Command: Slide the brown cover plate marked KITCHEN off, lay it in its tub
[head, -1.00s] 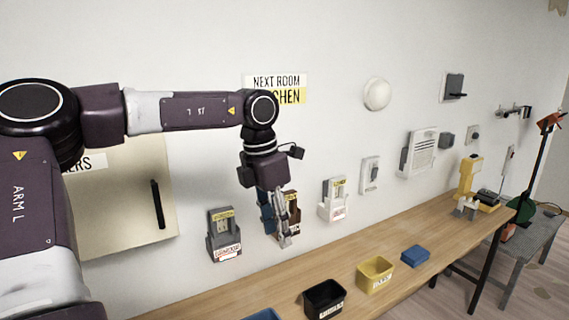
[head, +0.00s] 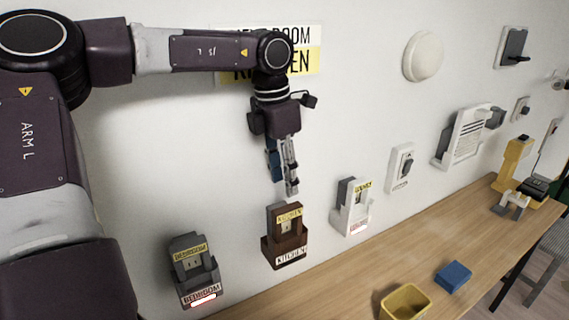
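The brown KITCHEN unit (head: 285,240) is on the wall above the bench, with a yellow label near its top and a white KITCHEN label at its bottom. An outlet face shows in its upper part. I cannot tell the cover plate's edges from its brown holder. My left gripper (head: 286,188) points down just above the unit, apart from it. Its fingers are seen nearly edge-on, so their gap is unclear; nothing shows held. My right gripper is not in view. A yellow tub (head: 405,302) stands on the bench; no brown tub shows.
A grey BEDROOM unit (head: 195,270) is left of the brown one, and a white unit (head: 352,207) is right. A blue block (head: 453,277) and a yellow device (head: 513,165) are on the bench (head: 380,265). A NEXT ROOM KITCHEN sign (head: 305,60) is behind my arm.

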